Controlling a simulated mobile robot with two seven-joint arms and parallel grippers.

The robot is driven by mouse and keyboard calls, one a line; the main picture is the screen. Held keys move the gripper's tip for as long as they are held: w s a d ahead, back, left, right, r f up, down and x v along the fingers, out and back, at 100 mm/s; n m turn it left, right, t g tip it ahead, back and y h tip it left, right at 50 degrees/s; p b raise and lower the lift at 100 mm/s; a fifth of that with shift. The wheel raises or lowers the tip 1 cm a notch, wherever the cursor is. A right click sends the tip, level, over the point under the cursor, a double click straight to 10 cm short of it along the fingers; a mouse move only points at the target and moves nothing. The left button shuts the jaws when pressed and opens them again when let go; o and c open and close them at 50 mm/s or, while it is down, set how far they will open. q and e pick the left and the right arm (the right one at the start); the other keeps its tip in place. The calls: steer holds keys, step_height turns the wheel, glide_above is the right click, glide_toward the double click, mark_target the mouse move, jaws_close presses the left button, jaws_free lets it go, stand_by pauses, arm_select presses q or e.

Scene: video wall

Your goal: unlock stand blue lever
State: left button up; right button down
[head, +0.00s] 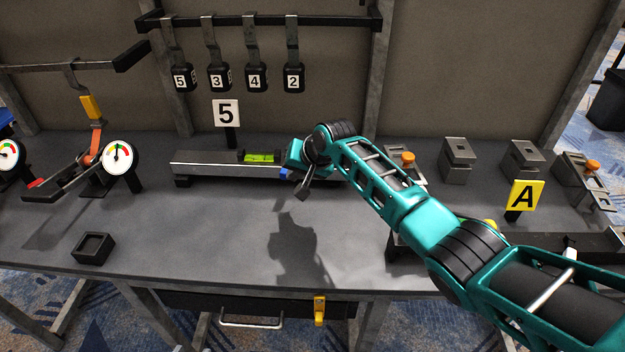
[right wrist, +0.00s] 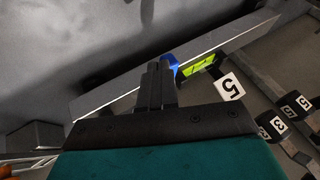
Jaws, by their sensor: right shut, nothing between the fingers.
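The stand is a long grey metal bar (head: 215,165) lying on the table below a white "5" sign, with a green level vial (head: 259,157) on it. A small blue part, which looks like the blue lever (head: 285,173), shows at the bar's right part, partly hidden by my right gripper (head: 302,190). In the right wrist view the blue lever (right wrist: 171,66) is just beyond the tips of my shut, empty right gripper (right wrist: 157,75). I cannot tell whether they touch. The lever's full shape is hidden. My left gripper is not in view.
Numbered black weights (head: 218,77) hang from a rail behind the stand. A balance with a white gauge (head: 119,155) is at left, near an open black box (head: 93,248). Grey blocks (head: 458,160) and a yellow "A" sign (head: 525,195) are at right. The middle front table is clear.

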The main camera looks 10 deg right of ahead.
steer(key=shift+w+d+f+b, duration=0.1)
steer(key=shift+w+d+b, duration=0.35)
steer(key=shift+w+b, duration=0.25)
stand_by(0.4)
